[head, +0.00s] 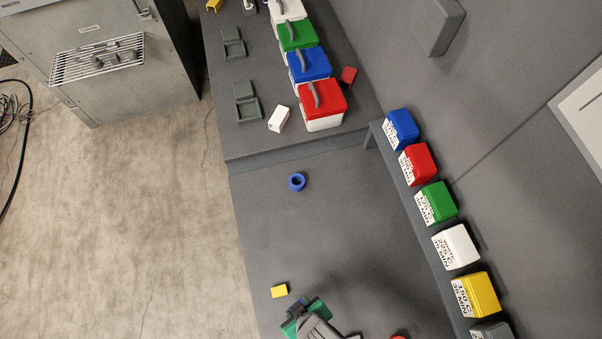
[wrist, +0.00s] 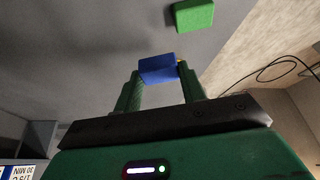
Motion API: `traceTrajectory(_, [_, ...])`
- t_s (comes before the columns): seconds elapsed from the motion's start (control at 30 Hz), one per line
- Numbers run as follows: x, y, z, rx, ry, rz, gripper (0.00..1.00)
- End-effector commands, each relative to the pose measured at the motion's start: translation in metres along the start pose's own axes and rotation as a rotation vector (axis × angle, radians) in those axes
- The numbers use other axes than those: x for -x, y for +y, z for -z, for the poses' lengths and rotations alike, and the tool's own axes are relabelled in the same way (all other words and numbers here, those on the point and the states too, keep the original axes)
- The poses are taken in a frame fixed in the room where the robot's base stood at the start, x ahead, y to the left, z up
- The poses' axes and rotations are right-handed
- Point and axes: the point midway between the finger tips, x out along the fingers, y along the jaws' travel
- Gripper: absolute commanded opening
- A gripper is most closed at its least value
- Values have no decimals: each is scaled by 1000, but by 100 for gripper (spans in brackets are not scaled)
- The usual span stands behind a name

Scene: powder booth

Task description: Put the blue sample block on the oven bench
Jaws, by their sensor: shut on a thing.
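My gripper (head: 303,304) is low in the head view, over the near part of the grey bench. Its green fingers are shut on the blue sample block (wrist: 158,70), which shows between the fingertips in the wrist view. In the head view only a small dark blue part of it shows. I cannot tell its height above the surface. The grey bench (head: 330,225) runs up the picture to a raised section (head: 240,145). No label shows which surface is the oven bench. A grey metal cabinet with a wire rack (head: 97,60) stands at the upper left.
A blue ring (head: 297,182) stands mid-bench. Lidded boxes (head: 322,100), a white block (head: 279,119) and grey holders (head: 246,100) occupy the raised section. Labelled bins (head: 436,202) line the right.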

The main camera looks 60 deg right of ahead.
Motion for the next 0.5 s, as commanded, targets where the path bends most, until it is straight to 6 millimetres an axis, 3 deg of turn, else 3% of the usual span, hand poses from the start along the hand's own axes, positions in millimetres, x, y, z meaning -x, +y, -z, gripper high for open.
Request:
traceTrajectory(0.17, [-4,2,11,0,4,-1,16])
traceTrajectory(0.5, [-51,17,103,-2,4,0,16])
